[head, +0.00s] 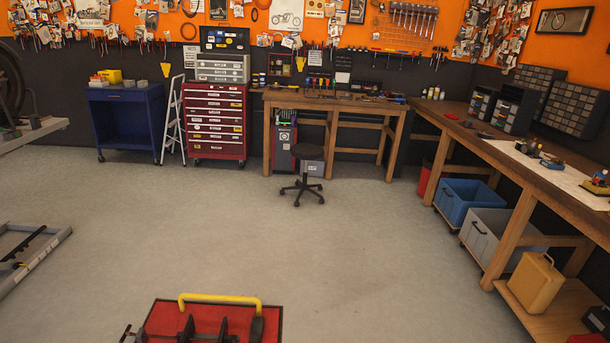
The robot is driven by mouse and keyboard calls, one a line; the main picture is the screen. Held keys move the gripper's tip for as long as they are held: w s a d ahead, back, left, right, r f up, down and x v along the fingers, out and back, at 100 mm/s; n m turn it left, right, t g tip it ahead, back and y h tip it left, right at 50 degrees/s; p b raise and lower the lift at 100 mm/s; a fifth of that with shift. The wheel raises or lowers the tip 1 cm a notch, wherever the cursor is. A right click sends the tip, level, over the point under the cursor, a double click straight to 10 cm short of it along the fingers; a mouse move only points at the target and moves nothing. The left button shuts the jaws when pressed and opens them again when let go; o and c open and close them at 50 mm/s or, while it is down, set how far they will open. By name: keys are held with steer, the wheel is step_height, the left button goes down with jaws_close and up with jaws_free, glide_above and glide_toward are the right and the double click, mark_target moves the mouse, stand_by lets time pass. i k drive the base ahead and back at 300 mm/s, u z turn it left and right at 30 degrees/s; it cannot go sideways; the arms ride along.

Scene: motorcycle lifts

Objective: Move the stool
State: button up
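The stool (301,178) stands upright on the grey floor in front of the wooden workbench, near the middle of the head view. It has a round black seat, a thin central post and a black star-shaped base with casters. Nothing holds it. At the bottom edge, dark parts show over a red surface with a yellow bar. I cannot make out the fingertips of my gripper or whether it is open. A wide stretch of floor lies between these parts and the stool.
The wooden workbench (335,103) is behind the stool, with a red tool chest (214,122) and blue cart (128,122) to its left. A long bench (500,150) and blue bin (466,200) line the right. A grey lift (35,255) is at left. Mid-floor is clear.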

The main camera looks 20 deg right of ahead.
mark_target(306, 151)
steer(key=z, duration=0.3)
steer(key=i, duration=1.15)
steer(key=z, duration=0.75)
steer(key=i, duration=1.3)
steer(key=z, duration=0.3)
steer(key=i, duration=2.75)
steer(key=u, duration=0.75)
steer(key=i, duration=1.3)
steer(key=u, duration=0.8)
steer(key=i, duration=0.8)
steer(key=u, duration=0.2)
